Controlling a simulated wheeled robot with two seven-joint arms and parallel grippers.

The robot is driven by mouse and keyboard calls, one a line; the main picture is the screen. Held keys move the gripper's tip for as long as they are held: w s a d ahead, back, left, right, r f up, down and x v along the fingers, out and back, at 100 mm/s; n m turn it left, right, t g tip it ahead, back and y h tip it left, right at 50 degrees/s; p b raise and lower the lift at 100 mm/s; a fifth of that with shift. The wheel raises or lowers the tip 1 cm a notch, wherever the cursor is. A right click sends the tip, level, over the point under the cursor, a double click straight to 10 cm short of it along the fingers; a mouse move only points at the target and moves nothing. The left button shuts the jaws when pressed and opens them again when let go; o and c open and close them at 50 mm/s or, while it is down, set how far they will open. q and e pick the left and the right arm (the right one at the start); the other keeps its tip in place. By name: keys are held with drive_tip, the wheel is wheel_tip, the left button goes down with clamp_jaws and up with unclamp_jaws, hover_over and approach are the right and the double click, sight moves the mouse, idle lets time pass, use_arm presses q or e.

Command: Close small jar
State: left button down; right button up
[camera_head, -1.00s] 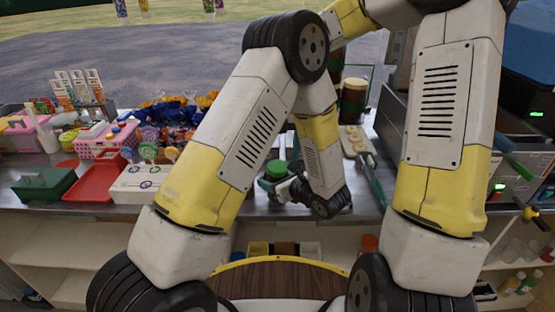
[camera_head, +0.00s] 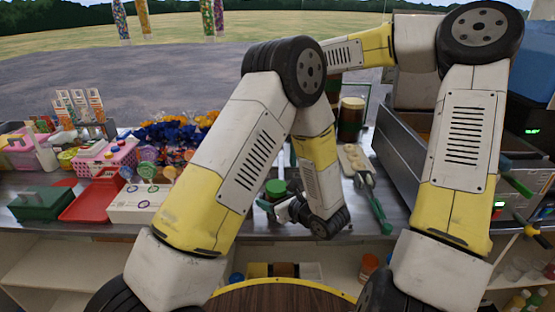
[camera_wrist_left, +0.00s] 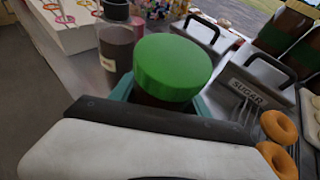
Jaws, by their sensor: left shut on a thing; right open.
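The small jar shows a bright green round lid (camera_wrist_left: 172,67) on top of a dark brown body in the left wrist view. The lid also shows in the head view (camera_head: 275,187), beside my left wrist. I cannot tell whether it is fully seated. My left gripper (camera_head: 272,206) is shut around the jar's body, and teal finger parts show on both sides below the lid. My right forearm crosses the top of the head view. My right gripper is open but almost wholly hidden behind my left arm, with only a teal sliver (camera_head: 293,157) there.
Black-handled metal lids (camera_wrist_left: 255,82), one labelled SUGAR, stand right of the jar. A dark bottle (camera_wrist_left: 116,45) stands close left. Orange doughnuts (camera_wrist_left: 279,127) lie at the right. Teal-handled tongs (camera_head: 380,214) lie on the counter. A red tray (camera_head: 91,203) is further left.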

sight(277, 186)
drive_tip(key=shift+w+r, duration=0.1)
drive_tip(key=shift+r, duration=0.15)
drive_tip(key=shift+w+f, duration=0.15)
drive_tip(key=shift+f, duration=3.9)
drive_tip(key=c, duration=1.5)
drive_tip(key=m, duration=0.3)
